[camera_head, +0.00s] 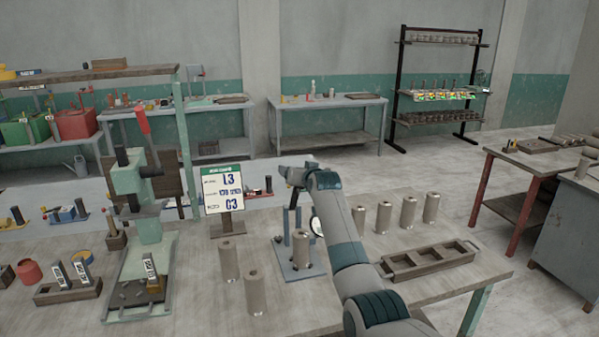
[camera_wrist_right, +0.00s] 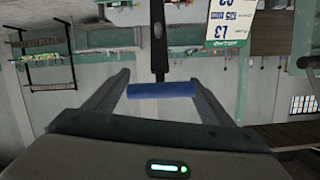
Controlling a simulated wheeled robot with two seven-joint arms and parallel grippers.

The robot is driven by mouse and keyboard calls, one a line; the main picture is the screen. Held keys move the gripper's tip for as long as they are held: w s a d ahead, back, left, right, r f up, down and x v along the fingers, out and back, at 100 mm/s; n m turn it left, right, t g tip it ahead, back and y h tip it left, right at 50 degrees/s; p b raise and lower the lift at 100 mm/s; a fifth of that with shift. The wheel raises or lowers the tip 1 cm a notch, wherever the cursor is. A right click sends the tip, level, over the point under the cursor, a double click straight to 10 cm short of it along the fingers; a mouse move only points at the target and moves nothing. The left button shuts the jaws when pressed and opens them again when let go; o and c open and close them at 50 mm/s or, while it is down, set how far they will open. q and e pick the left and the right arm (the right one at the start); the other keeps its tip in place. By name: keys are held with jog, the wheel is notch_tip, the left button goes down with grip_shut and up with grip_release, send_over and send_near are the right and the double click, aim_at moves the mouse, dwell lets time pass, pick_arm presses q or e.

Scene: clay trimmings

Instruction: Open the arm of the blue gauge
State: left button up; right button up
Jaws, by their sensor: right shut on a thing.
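The blue gauge (camera_head: 287,228) stands on the table, with a blue base plate, upright posts and a pale round dial partly hidden behind my right arm. A grey-brown cylinder (camera_head: 301,250) stands on its base. My right gripper (camera_head: 292,174) is above the gauge. In the right wrist view my right gripper (camera_wrist_right: 162,92) is shut on a blue grip (camera_wrist_right: 163,90) at the end of a dark lever (camera_wrist_right: 158,40). The lever's link to the gauge is not clearly visible. My left gripper is not in view.
Several clay cylinders (camera_head: 383,217) stand right of the gauge and two (camera_head: 254,292) at its front left. A wooden tray (camera_head: 430,261) lies at the right. A sign (camera_head: 222,189) stands behind, and a green press with a red handle (camera_head: 148,230) at the left.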

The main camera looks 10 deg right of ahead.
jog(key=shift+s+a+f, duration=0.1)
jog(key=shift+a+f, duration=0.1)
jog(key=shift+f, duration=0.35)
jog(key=o, duration=1.2)
jog(key=shift+o, duration=1.4)
jog(key=shift+w, duration=0.45)
jog(key=shift+s+d+r, duration=0.1)
jog(key=shift+s+r, duration=0.25)
jog(key=shift+s, duration=0.45)
jog(key=b+v, duration=0.5)
jog(key=v, duration=1)
jog(key=shift+s, duration=0.35)
jog(key=shift+r, duration=0.1)
